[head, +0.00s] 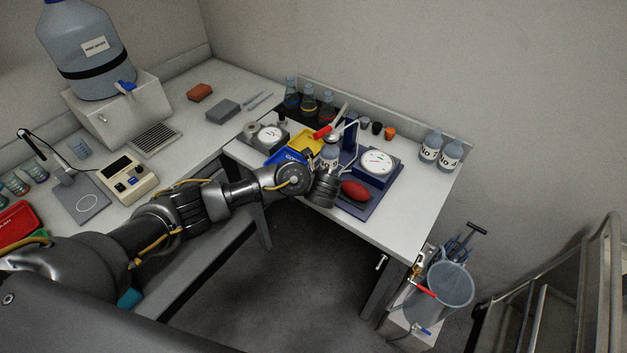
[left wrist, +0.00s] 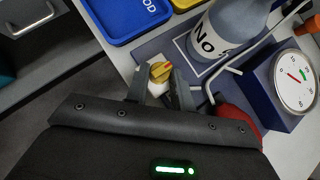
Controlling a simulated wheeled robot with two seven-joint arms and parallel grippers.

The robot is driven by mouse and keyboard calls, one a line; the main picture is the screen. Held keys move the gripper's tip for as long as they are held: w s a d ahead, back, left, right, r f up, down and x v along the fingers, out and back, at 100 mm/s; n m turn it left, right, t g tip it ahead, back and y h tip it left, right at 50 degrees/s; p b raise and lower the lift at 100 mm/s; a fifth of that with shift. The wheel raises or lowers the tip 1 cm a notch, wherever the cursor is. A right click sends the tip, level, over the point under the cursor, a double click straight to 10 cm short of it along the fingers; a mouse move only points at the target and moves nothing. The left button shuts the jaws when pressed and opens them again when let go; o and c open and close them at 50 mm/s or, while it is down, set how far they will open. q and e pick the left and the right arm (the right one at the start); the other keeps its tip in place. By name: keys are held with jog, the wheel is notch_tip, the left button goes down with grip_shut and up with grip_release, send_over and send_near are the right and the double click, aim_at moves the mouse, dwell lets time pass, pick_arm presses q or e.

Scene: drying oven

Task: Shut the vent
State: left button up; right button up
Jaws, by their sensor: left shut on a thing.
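A small yellow knob (left wrist: 160,72) with an orange-red stripe sits on a whitish body in the left wrist view; I take it for the vent's handle. My left gripper (left wrist: 158,88) is shut on it, one finger on each side. In the head view my left gripper (head: 327,184) reaches over the front of the right-hand table, and it hides the knob there. My right gripper is in neither view.
A bottle (left wrist: 229,30) stands just beyond the knob. Close by on the right are a red bulb (head: 355,190) and a dial gauge (head: 378,162) on a blue box. A blue tray (head: 284,158) and a yellow tray (head: 307,140) lie behind. The table's front right is bare.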

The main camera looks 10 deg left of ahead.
pick_arm(q)
jog(key=o, duration=1)
jog(key=p+v, duration=0.2)
jog(key=v, duration=0.8)
jog(key=shift+s+r, duration=0.25)
jog(key=shift+s, duration=0.05)
jog(key=shift+d, duration=0.15)
